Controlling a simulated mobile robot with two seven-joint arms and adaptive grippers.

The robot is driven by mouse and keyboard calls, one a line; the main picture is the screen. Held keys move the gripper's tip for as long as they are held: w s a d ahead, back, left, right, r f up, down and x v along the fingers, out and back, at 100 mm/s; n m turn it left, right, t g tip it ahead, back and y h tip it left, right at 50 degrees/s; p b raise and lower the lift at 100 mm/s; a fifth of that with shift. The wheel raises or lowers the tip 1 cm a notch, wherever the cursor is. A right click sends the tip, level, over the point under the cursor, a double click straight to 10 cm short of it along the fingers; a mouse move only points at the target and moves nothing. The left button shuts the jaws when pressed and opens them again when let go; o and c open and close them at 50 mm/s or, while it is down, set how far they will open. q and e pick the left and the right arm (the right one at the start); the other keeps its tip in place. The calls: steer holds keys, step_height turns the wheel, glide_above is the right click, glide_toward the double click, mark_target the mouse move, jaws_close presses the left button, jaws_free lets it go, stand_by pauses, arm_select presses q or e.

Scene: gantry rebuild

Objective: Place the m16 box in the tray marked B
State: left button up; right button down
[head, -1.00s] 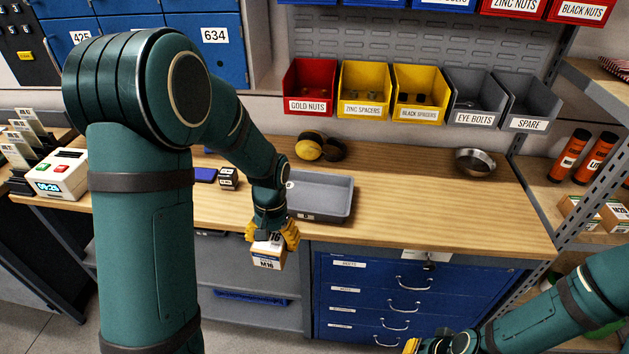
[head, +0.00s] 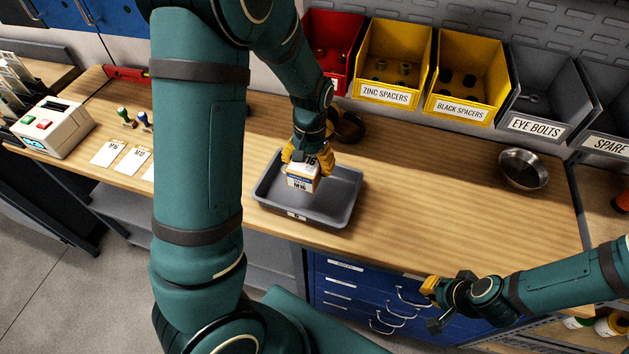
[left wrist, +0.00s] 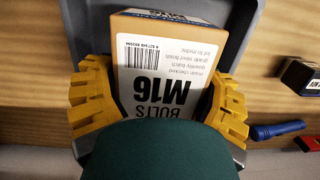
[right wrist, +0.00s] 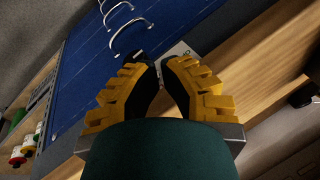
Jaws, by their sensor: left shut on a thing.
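The M16 box (head: 303,181), white and brown with a printed label, is held in my left gripper (head: 308,158). In the left wrist view the yellow fingers (left wrist: 158,100) are on either side of the box (left wrist: 165,60). In the head view the box is over the grey tray (head: 335,219); I cannot tell whether it touches the tray floor. The tray's front label is too small to read surely. My right gripper (head: 436,305) is empty beyond the bench's front edge, its fingers (right wrist: 160,70) a little apart.
The right of the bench top (head: 430,200) is clear up to a metal bowl (head: 523,169). Labelled bins, such as zinc spacers (head: 391,75), stand behind. Blue drawers (head: 350,290) are below. A small dark box (left wrist: 300,74) and a blue-handled item (left wrist: 277,129) lie beside the tray.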

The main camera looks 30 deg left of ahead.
arm_select(q)
step_height(320, 180, down, 4)
steer(key=shift+s+f, duration=0.15)
steer(key=shift+f, duration=0.1)
steer(key=shift+f+b, duration=0.3)
steer(key=shift+f, duration=1.85)
steer(key=shift+f, duration=0.15)
steer(key=o, duration=1.2)
